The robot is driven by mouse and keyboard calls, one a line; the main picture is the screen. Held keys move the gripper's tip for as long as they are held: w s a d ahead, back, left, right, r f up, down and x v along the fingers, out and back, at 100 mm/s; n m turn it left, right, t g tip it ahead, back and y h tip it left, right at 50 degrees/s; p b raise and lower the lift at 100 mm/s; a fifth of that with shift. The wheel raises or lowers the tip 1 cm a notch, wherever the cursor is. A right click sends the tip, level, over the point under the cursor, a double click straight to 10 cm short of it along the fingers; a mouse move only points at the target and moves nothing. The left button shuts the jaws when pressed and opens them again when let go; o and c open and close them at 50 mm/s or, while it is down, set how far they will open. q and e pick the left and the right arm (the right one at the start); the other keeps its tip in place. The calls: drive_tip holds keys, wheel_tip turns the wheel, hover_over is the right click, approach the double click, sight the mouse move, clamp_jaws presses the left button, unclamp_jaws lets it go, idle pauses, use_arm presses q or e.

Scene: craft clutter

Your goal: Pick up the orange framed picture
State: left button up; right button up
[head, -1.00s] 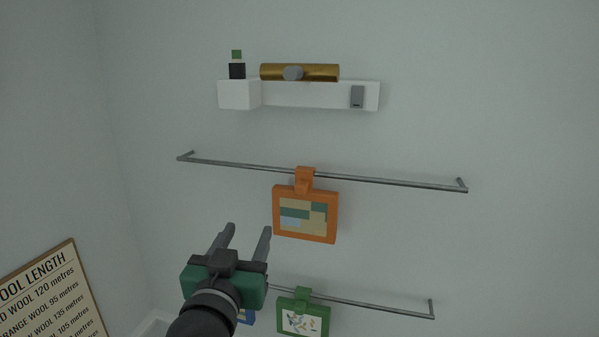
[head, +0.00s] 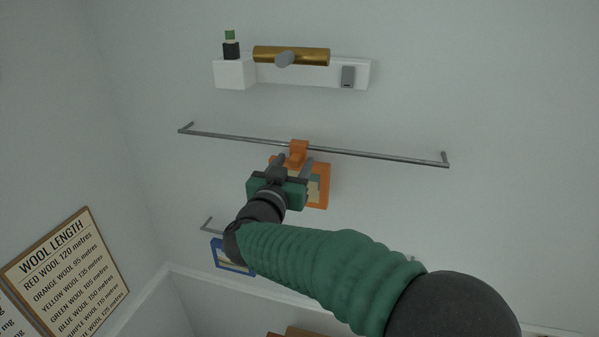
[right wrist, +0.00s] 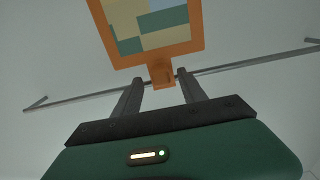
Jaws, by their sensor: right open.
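The orange framed picture (head: 324,190) hangs from the upper wall rail by an orange hook (head: 299,148). My right gripper (head: 293,161) is in front of its top part and hides much of the frame's left side. In the right wrist view the picture (right wrist: 197,35) appears upside down, with its orange hook (right wrist: 162,76) between the two open fingers of my right gripper (right wrist: 158,74). The fingers stand on either side of the hook, with gaps visible. I cannot tell how deep the hook sits between them. My left gripper is not in view.
The upper rail (head: 390,156) runs just behind the hook. A white shelf (head: 234,75) above holds a brass cylinder (head: 315,56) and a small dark bottle (head: 231,50). A blue framed picture (head: 228,258) hangs lower left, and a wool length sign (head: 70,270) is on the left wall.

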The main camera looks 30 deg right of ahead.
drive_tip(key=shift+w+d+f, duration=0.35)
drive_tip(key=shift+w+d, duration=0.25)
drive_tip(key=shift+w, duration=0.25)
drive_tip(key=shift+s+r, duration=0.1)
drive_tip(key=shift+s, duration=0.1)
clamp_jaws()
idle(0.5)
